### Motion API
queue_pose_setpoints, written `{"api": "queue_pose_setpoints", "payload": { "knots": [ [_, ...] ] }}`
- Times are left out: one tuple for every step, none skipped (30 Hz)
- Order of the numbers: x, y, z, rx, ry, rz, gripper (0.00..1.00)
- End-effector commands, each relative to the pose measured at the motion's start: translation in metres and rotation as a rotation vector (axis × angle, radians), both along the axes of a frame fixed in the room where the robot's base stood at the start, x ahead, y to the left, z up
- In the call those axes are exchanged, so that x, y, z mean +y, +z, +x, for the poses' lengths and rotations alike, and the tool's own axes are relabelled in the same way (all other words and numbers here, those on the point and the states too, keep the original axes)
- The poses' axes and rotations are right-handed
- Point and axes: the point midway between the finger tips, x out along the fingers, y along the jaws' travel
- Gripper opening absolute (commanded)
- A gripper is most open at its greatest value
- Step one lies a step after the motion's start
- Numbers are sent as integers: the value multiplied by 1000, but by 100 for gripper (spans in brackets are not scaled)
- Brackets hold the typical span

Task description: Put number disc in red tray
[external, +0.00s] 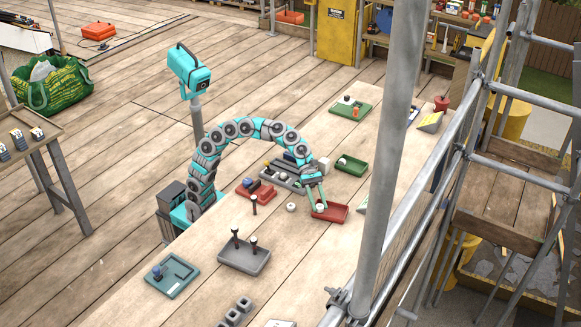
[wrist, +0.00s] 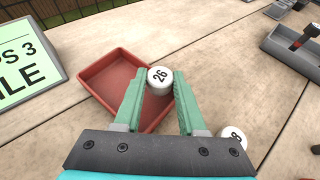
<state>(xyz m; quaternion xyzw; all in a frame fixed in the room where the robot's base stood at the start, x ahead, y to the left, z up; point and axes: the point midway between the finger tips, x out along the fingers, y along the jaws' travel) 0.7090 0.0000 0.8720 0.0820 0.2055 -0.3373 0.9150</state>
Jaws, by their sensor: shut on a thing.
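My gripper (wrist: 157,88) is shut on a white number disc marked 26 (wrist: 160,78). The disc sits between the green fingertips, over the right part of the red tray (wrist: 100,70) in the wrist view. I cannot tell whether the disc touches the tray. In the external view, my gripper (external: 319,206) points down at the left end of the red tray (external: 337,213). No other thing shows inside the tray. A second white disc, its number partly hidden, (wrist: 233,137) lies on the table to the right of the gripper; it also shows in the external view (external: 291,207).
A second red tray (external: 268,194) with things in it lies left of the gripper. A green tray (external: 351,172) lies beyond. A grey tray with black-handled tools (external: 244,268) stands nearer. A metal scaffold pole (external: 385,150) rises in front of the table. A green-and-white sign (wrist: 22,62) stands left of the red tray.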

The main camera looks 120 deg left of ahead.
Motion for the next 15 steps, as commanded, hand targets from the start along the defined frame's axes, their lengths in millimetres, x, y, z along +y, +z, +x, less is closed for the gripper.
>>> {"api": "queue_pose_setpoints", "payload": {
  "knots": [
    [0, 0, 0, 1, 0, -1, 0],
    [0, -1, 0, 1, 0, -1, 0],
    [0, -2, 0, 1, 0, -1, 0],
    [0, -3, 0, 0, 1, -2, 0],
    [0, -3, 0, 0, 0, -1, 43],
    [0, -3, 0, 0, 1, -1, 48],
    [0, -3, 0, 0, 0, -1, 51],
    [0, -3, 0, 0, 0, -1, 54],
    [0, -3, 0, 0, 0, -1, 59],
    [0, -3, 0, 0, 0, -1, 62],
    [0, -3, 0, 0, 0, -1, 66],
    [0, -3, 0, 0, 0, -1, 70],
    [0, -3, 0, 0, 0, -1, 70],
    [0, -3, 0, 0, 0, -1, 70],
    [0, -3, 0, 0, 0, -1, 70]
  ]
}}
